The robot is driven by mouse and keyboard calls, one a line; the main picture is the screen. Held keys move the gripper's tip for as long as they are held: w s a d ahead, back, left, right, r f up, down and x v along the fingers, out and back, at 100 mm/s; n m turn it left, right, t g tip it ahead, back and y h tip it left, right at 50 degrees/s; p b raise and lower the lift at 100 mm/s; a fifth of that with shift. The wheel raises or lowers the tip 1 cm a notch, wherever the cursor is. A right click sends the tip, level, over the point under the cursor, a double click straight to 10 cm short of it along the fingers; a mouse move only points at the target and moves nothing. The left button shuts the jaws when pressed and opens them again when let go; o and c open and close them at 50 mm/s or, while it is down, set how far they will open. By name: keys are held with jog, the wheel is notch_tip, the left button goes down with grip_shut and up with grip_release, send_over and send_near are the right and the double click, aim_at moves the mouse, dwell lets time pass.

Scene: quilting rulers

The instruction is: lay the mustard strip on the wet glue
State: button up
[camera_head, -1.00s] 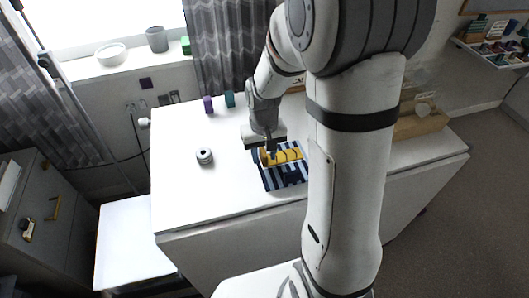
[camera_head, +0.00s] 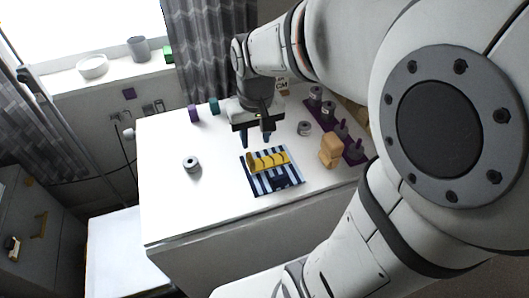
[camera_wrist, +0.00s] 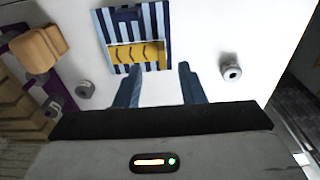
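The mustard strip (camera_head: 268,162), with dark curved marks, lies across the far part of a blue-and-white striped piece (camera_head: 259,183) on the white table. In the wrist view the strip (camera_wrist: 138,54) lies flat-looking across the stripes; in the head view its left end looks raised or curled. I cannot make out the wet glue. My gripper (camera_head: 256,142) is above the table just behind the strip, apart from it. In the wrist view its two blue fingers (camera_wrist: 160,68) are spread wide with nothing between them.
A grey-white roll (camera_head: 191,164) stands left of the striped piece, another (camera_head: 304,128) to its right. A tan wooden block (camera_head: 331,151) and a purple rack with grey spools (camera_head: 355,152) stand further right. Purple (camera_head: 193,114) and teal (camera_head: 214,106) spools are at the back. The front left tabletop is clear.

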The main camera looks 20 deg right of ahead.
jog(key=s+t, duration=0.1)
jog(key=s, duration=0.8)
jog(key=shift+r+t, duration=0.15)
jog(key=shift+t, duration=0.15)
jog(key=shift+d, duration=0.1)
